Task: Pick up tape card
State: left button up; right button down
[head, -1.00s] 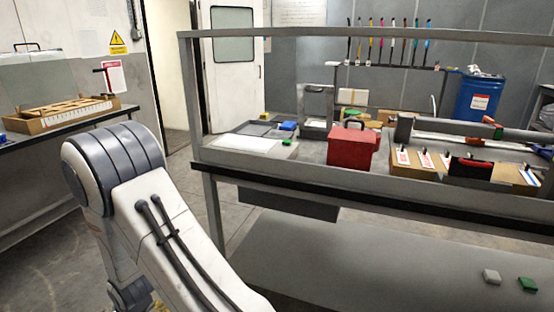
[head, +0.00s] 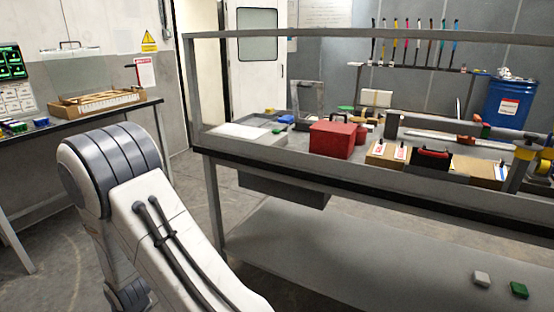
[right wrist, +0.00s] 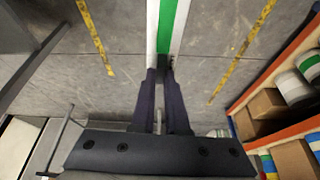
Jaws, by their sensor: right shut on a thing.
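My right gripper (right wrist: 164,72) shows in the right wrist view, its two dark fingers shut on a small dark thing at the tips. Only a little of that thing is visible, and I cannot tell whether it is the tape card. Beyond the fingertips a white and green stripe (right wrist: 168,25) runs to the top edge; I cannot tell whether it is held or lies on the floor. In the head view, small white cards with red marks (head: 400,151) stand at a brown box on the bench. My left gripper is out of view.
A framed bench (head: 310,178) crosses the head view, with a red box (head: 332,139) on it. A blue drum (head: 508,101) stands behind. A side bench (head: 100,118) is at left. In the right wrist view, an orange-edged rack (right wrist: 272,72) with boxes and cans is at right.

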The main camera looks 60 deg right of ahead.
aim_at(500, 170)
jog(key=u, duration=0.05)
jog(key=k, duration=0.7)
jog(key=z, duration=1.7)
